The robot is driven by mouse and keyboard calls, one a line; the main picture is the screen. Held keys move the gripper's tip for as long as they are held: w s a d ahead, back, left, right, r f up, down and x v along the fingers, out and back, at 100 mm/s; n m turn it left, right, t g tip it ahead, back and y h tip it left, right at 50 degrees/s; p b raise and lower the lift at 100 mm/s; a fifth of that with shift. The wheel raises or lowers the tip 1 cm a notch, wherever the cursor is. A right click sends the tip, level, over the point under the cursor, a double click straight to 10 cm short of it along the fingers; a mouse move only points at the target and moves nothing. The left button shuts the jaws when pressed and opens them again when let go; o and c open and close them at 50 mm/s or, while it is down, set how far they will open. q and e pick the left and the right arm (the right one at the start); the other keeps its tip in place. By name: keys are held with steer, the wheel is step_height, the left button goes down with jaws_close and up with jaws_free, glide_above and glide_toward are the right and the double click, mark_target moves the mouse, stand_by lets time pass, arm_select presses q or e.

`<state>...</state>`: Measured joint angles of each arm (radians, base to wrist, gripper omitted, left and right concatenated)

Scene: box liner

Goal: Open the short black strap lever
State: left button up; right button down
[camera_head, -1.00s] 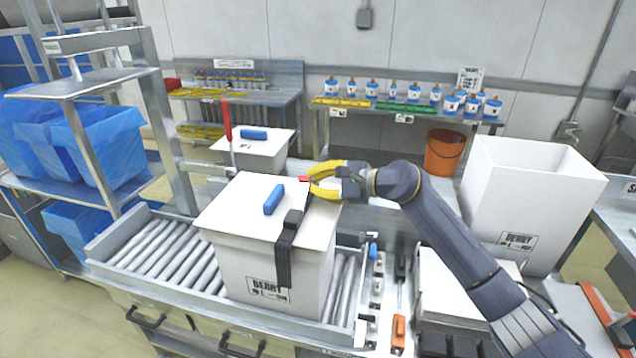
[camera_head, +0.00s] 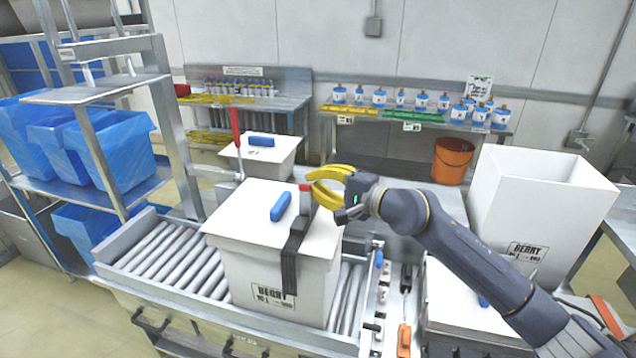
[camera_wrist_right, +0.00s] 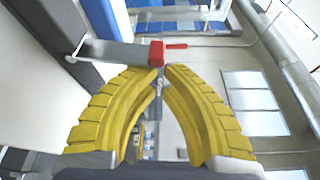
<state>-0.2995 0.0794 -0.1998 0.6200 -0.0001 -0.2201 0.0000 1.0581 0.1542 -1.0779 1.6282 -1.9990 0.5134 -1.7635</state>
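The short black strap lever (camera_head: 306,201) has a red tip and stands up from the black strap (camera_head: 290,262) at the right side of the white box lid. In the right wrist view the lever (camera_wrist_right: 115,53) is a grey-black bar, its red end just beyond my fingertips. My right gripper (camera_head: 311,187) has yellow fingers and is beside the red tip, coming from the right. In the right wrist view its fingertips (camera_wrist_right: 161,68) nearly meet, close by the red end. I cannot tell whether they touch it. My left gripper is not in view.
The closed white box (camera_head: 265,265) with a blue handle (camera_head: 281,206) on its lid sits on a roller conveyor (camera_head: 150,258). A red-handled upright lever (camera_head: 236,128) stands behind it. A large open white box (camera_head: 540,205) is at right, with an orange bucket (camera_head: 452,160) behind.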

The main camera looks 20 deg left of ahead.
steer(key=shift+s+d+r+n+y, duration=0.1)
steer(key=shift+s+r+n+y, duration=0.1)
steer(key=shift+s+n, duration=0.45)
steer(key=shift+s+r+n+y, duration=0.2)
steer(key=shift+s+n, duration=0.2)
steer(key=shift+n, duration=0.35)
steer(key=shift+s, duration=0.1)
